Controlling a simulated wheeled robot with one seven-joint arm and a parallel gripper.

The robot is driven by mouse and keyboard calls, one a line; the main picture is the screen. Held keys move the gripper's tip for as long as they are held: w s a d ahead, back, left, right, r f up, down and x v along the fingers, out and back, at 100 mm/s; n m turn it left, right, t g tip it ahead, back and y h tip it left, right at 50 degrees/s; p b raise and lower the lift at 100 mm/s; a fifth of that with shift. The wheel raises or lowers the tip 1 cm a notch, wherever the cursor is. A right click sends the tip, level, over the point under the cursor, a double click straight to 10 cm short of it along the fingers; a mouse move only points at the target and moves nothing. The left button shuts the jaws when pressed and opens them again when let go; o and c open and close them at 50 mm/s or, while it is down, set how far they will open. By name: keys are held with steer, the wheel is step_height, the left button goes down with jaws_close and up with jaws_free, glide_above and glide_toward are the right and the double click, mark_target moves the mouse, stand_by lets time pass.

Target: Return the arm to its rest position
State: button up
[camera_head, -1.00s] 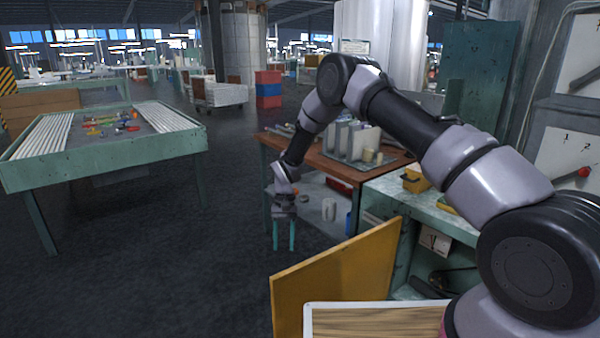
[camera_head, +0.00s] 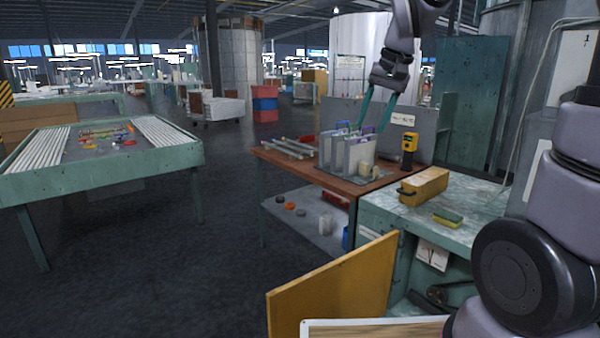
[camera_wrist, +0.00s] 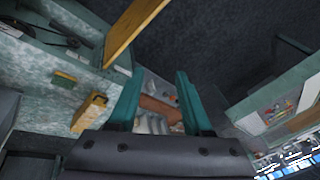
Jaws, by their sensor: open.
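My gripper (camera_head: 379,108) is at the upper right of the head view, above the brown-topped workbench. Its two teal fingers point down and are apart, with nothing between them. In the wrist view my gripper (camera_wrist: 158,100) shows the same two fingers spread, with the bench far beyond them. My arm rises at the right of the head view and its upper links leave the top of the frame. The fingers overlap the grey upright rack (camera_head: 350,152) in the picture but appear to be above it.
A yellow toolbox (camera_head: 424,186) and a sponge (camera_head: 448,217) lie on the pale green cabinet (camera_head: 388,208). An open yellow door (camera_head: 335,292) stands in front. A green table (camera_head: 100,178) with glass tubes is at the left. The floor between is clear.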

steer(key=s+d+r+t, duration=0.2)
steer(key=s+d, duration=0.2)
steer(key=s, duration=0.4)
steer(key=s+d+r+m+t, duration=0.1)
steer(key=s+d+r+t, duration=0.1)
steer(key=s, duration=0.6)
steer(key=shift+d+m, duration=0.3)
steer(key=shift+d, duration=0.55)
steer(key=shift+s, duration=0.1)
